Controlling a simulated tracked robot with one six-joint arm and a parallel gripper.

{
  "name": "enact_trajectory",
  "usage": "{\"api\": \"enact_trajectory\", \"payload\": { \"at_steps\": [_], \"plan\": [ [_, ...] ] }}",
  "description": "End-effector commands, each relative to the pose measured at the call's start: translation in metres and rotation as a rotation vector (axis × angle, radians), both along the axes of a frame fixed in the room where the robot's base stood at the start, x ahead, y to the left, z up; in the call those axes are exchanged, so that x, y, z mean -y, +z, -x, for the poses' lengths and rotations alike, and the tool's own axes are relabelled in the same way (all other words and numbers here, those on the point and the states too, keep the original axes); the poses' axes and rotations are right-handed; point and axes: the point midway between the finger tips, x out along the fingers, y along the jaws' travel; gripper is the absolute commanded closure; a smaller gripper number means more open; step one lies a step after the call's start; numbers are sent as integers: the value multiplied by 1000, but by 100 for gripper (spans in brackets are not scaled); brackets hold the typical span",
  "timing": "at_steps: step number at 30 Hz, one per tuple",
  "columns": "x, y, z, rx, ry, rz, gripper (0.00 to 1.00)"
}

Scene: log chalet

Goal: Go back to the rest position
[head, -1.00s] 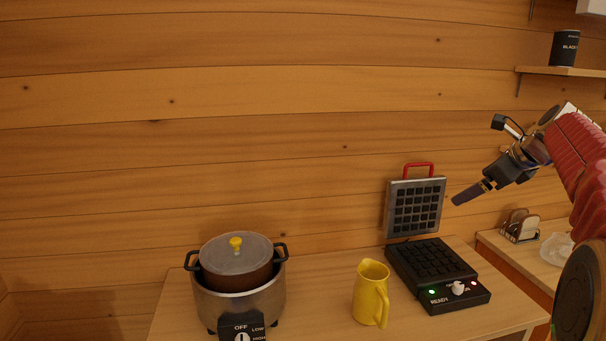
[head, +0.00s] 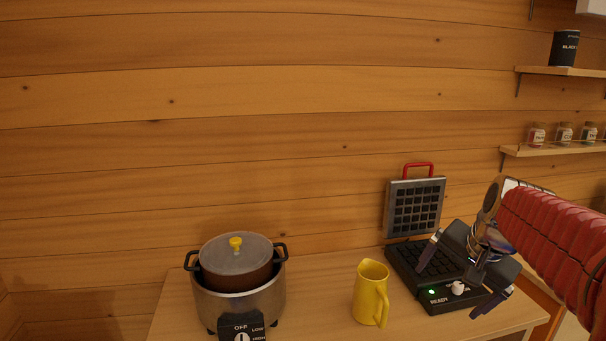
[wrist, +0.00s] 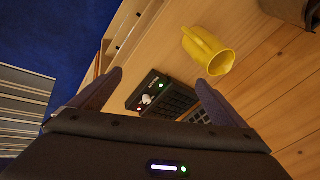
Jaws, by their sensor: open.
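My gripper (head: 455,278) is in front of the open waffle maker in the head view, its two fingers spread apart with nothing between them. My red-sleeved arm reaches in from the right edge. The wrist view also shows the gripper's spread fingers (wrist: 165,95), with the waffle maker beyond them. The waffle maker (head: 416,210) has its lid raised, with a red handle on top and a green light on the front. My gripper hides part of its base.
A yellow jug (head: 369,293) stands left of the waffle maker, also seen in the wrist view (wrist: 208,50). A slow cooker (head: 237,290) with a lidded brown pot stands further left. Wall shelves (head: 555,150) at the right hold spice jars and a black canister.

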Motion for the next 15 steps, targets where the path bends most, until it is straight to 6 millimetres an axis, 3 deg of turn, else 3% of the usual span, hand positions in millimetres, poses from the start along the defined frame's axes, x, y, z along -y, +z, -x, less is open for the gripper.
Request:
{"api": "enact_trajectory", "payload": {
  "at_steps": [6, 15],
  "plan": [
    [-40, -22, 56, -38, 278, 146, 5],
    [-80, -51, 125, -61, 563, 294, 5]
  ]
}}
